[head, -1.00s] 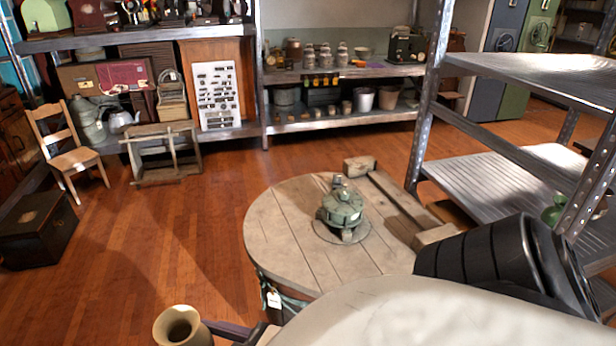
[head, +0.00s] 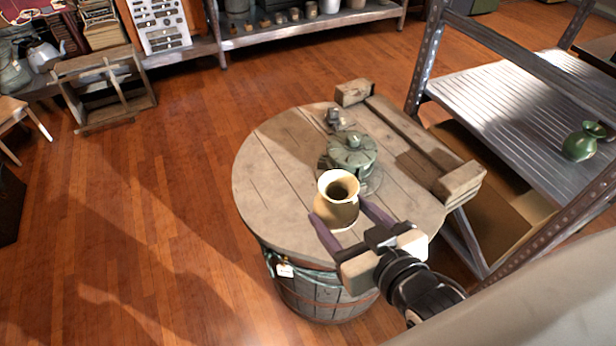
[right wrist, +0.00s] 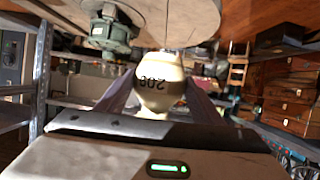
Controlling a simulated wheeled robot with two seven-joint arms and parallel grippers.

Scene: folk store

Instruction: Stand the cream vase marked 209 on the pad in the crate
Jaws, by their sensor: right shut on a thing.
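The cream vase (head: 336,212) is between the fingers of my right gripper (head: 338,209), which is shut on its body. It looks upright, with its dark mouth facing up, over the front part of a round wooden barrel top (head: 275,165). I cannot tell whether its base touches the wood. In the right wrist view the vase (right wrist: 158,90) shows the number 209 upside down, with a finger on each side. I cannot make out the crate or its pad. My left gripper is out of view.
Wooden blocks and a beam (head: 405,130) line the right side. A metal shelf (head: 510,110) with a green vase (head: 583,142) stands at right. The floor at left is open.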

